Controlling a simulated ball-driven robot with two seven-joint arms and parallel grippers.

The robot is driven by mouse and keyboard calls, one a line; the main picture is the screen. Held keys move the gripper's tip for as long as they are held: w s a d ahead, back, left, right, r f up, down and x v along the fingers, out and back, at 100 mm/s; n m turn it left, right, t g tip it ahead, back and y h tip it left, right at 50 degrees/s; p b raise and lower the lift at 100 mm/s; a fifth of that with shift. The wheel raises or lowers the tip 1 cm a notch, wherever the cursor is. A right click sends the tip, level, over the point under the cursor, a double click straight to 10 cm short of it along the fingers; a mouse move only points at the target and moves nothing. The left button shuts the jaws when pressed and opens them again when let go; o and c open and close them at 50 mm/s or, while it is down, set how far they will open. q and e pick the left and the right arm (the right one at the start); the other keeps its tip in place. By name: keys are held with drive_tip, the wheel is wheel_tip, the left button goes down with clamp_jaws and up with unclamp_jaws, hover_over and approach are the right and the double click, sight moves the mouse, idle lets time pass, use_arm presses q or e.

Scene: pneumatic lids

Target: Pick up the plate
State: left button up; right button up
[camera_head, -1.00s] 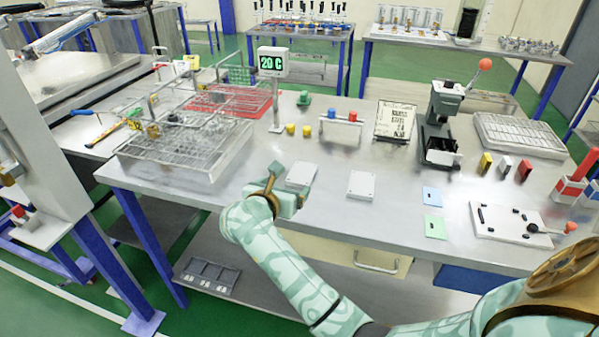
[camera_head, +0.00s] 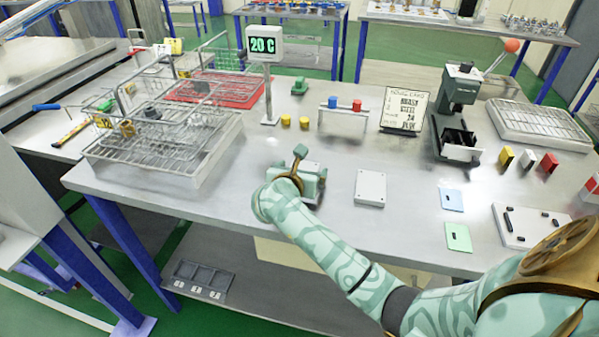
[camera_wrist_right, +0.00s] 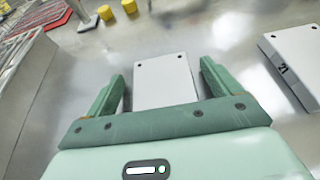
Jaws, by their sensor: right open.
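A white rectangular plate with dark holes at its corners (camera_wrist_right: 164,80) lies between the two green fingers of my right gripper (camera_wrist_right: 160,74) in the right wrist view. The fingers stand apart on either side of it, with a gap visible at each side. In the head view my right gripper (camera_head: 311,165) is low at the table's front part and hides most of this plate (camera_head: 311,168). A second white plate (camera_head: 370,187) lies flat to its right; it also shows at the right of the right wrist view (camera_wrist_right: 298,62). My left gripper is not in view.
Wire baskets in a metal tray (camera_head: 150,165) stand to the left. A display post (camera_head: 268,85), yellow caps (camera_head: 286,120) and a small stand with blue and red buttons (camera_head: 344,107) are behind. A press (camera_head: 455,120) and blue and green cards (camera_head: 458,237) are to the right.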

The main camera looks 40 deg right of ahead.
drive_tip(key=shift+s+r, duration=0.1)
drive_tip(key=shift+c, duration=1.2)
drive_tip(key=c, duration=1)
